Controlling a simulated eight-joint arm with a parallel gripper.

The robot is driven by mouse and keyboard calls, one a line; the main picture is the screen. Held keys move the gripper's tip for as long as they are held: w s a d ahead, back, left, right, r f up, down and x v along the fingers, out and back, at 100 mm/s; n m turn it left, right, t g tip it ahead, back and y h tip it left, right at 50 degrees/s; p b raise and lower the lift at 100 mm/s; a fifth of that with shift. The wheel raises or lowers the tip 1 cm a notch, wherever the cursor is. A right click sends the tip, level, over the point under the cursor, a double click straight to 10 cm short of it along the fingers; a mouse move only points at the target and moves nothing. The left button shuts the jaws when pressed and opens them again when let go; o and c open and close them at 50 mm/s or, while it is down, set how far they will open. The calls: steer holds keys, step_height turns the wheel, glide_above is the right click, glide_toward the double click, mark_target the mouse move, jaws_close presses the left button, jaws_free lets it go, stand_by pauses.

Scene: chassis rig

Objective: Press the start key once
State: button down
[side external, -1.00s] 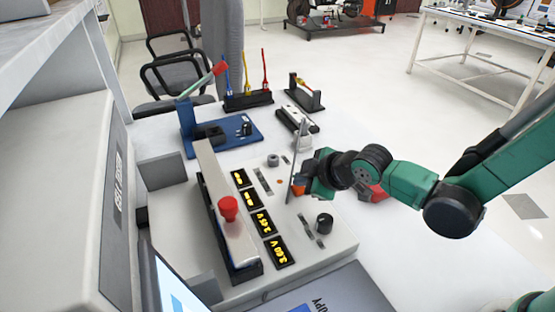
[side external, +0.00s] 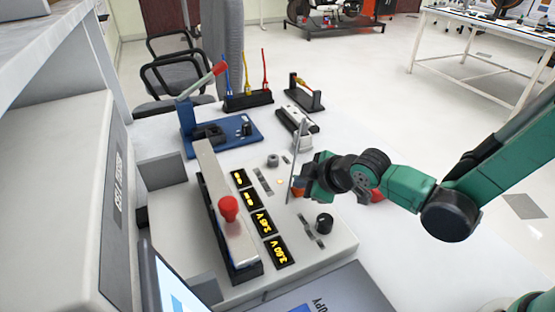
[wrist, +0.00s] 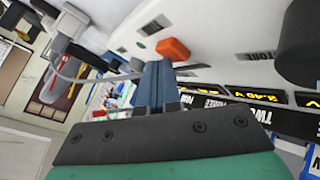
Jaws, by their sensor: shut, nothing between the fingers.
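An orange key (wrist: 173,49) stands on the pale panel in the wrist view, just beyond my fingertips; its label cannot be read. My gripper (wrist: 152,68) has its blue fingers shut together and empty, close beside the key. Whether they touch it cannot be told. A small lamp (side external: 280,182) on the panel glows pale yellow.
A black knob (side external: 325,222) stands near the panel's front right. Black displays (side external: 262,223) with yellow digits run beside a bar with a red knob (side external: 228,208). A thin grey upright rod (side external: 297,160) stands by my gripper. A blue lever fixture (side external: 222,132) is behind.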

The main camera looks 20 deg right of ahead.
steer(key=shift+r, duration=0.8)
steer(key=shift+r, duration=2.5)
steer(key=s+d+r+m+g+h, duration=0.2)
steer(key=s+d+r+m, duration=0.1)
steer(key=s+d+m, duration=0.8)
steer(key=shift+d, duration=0.6)
